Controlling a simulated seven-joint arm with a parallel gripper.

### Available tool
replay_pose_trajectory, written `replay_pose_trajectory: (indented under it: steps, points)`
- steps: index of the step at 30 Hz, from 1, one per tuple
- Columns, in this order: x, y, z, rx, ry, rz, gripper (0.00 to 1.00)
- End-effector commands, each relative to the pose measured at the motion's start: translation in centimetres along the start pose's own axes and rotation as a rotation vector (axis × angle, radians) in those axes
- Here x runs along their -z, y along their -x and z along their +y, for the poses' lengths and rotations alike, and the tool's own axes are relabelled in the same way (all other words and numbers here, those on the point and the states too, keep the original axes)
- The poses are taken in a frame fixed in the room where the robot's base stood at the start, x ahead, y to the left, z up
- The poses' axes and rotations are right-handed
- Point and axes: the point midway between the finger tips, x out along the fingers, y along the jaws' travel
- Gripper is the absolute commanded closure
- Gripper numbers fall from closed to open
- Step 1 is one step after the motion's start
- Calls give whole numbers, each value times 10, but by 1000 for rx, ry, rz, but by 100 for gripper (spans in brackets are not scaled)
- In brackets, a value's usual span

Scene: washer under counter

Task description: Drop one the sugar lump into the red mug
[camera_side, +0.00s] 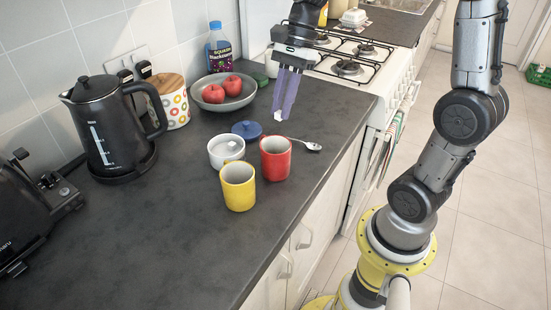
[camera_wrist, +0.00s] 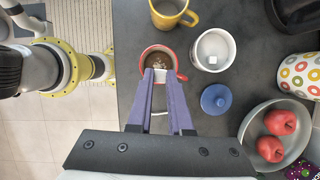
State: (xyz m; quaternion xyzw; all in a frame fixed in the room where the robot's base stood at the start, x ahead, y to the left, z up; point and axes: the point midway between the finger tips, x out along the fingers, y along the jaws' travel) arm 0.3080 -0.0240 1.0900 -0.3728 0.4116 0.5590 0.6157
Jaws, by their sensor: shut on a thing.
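My gripper (camera_side: 279,115) points down with its purple fingers shut on a small white sugar lump (camera_side: 278,116). In the wrist view the lump (camera_wrist: 160,76) shows between the fingertips (camera_wrist: 160,74). The red mug (camera_side: 275,160) stands upright on the dark counter. In the side view the lump is above the mug, clear of its rim. In the wrist view the fingertips overlap the near part of the red mug's opening (camera_wrist: 146,56), which holds brown liquid with pale specks. Part of that mug is hidden behind the fingers.
A yellow mug (camera_side: 238,187) is in front, a blue lid (camera_side: 247,130) behind, and a spoon (camera_side: 304,144) to the right. A fruit bowl (camera_side: 224,99) and black kettle (camera_side: 107,130) stand further left.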

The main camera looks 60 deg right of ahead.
Motion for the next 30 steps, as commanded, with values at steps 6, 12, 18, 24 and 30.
replay_pose_trajectory:
  steps: [6, 12, 18, 24, 30]
  points:
    - [10, -15, 0, -2, 0, 0, 100]
    - [18, -36, 0, -3, 0, 0, 100]
    - [24, -50, -1, 0, 0, 0, 100]
    - [26, -54, -1, 0, 1, 0, 100]
    - [26, -54, -1, 0, 1, 0, 78]
